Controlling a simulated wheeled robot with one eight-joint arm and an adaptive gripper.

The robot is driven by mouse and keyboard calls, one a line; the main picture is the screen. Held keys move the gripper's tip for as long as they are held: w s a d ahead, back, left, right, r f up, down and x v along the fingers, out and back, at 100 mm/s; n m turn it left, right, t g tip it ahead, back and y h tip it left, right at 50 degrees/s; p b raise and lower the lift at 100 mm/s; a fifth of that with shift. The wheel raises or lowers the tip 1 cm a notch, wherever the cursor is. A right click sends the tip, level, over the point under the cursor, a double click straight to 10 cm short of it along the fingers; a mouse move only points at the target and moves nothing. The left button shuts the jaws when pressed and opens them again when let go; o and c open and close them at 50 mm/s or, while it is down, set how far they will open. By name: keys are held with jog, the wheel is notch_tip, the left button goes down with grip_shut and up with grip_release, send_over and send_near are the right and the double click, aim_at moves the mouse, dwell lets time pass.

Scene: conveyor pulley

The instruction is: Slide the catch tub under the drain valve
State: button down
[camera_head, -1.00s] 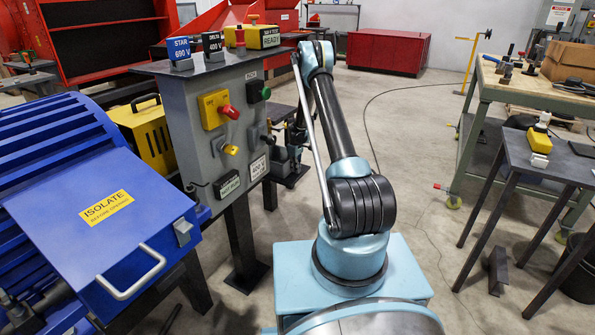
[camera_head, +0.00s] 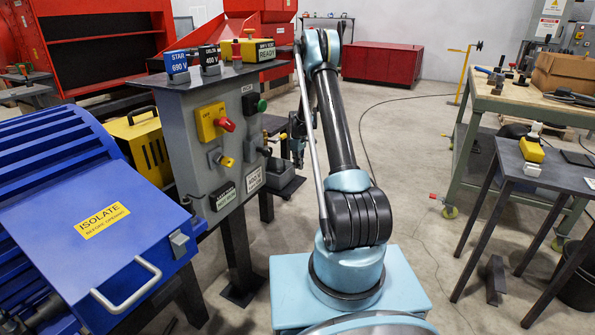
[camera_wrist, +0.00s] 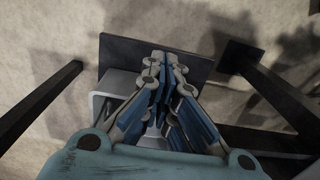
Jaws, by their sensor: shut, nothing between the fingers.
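My gripper (camera_wrist: 166,62) shows in the wrist view with its blue-padded fingers together and nothing between them. It points at a dark flat plate (camera_wrist: 200,66), with a pale grey bracket-like part (camera_wrist: 103,104) beside the fingers. I cannot tell whether the fingers touch the plate. In the head view my arm reaches away past the grey control box, and the gripper is not clear there. A black round tub (camera_head: 580,285) stands on the floor at the lower right, partly hidden by a table leg; I cannot tell if it is the catch tub. I cannot make out the drain valve.
A grey control box (camera_head: 200,170) on a post stands left of my arm, by a blue guarded machine (camera_head: 150,225). A dark table (camera_head: 515,160) and a workbench (camera_head: 520,98) stand at right. A small red-ended part (camera_head: 437,198) shows near the bench leg.

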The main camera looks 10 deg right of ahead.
jog(key=c, duration=1.8)
grip_release()
jog(key=shift+r, duration=0.2)
jog(key=shift+o, duration=0.2)
jog(key=s+d+r+m, duration=0.1)
jog(key=s+r+m, duration=0.1)
jog(key=s+r, duration=0.85)
jog(key=s+d+r+m, duration=0.1)
jog(key=s+r+m, duration=0.1)
jog(key=s+r, duration=0.8)
jog(key=s+d+r+m+t, duration=0.1)
jog(key=s+r, duration=0.4)
jog(key=s, duration=0.2)
jog(key=s+r+m, duration=0.2)
jog(key=s+r, duration=0.2)
jog(key=s, duration=0.3)
jog(key=s+f+m, duration=0.2)
jog(key=s+f, duration=0.1)
jog(key=s, duration=0.9)
jog(key=s+f+m+t, duration=0.1)
jog(key=s+f, duration=0.3)
jog(key=s, duration=0.7)
jog(key=shift+s+d+f+m, duration=0.3)
jog(key=shift+s+d+m, duration=0.05)
jog(key=shift+d+m, duration=0.1)
jog(key=shift+a, duration=0.1)
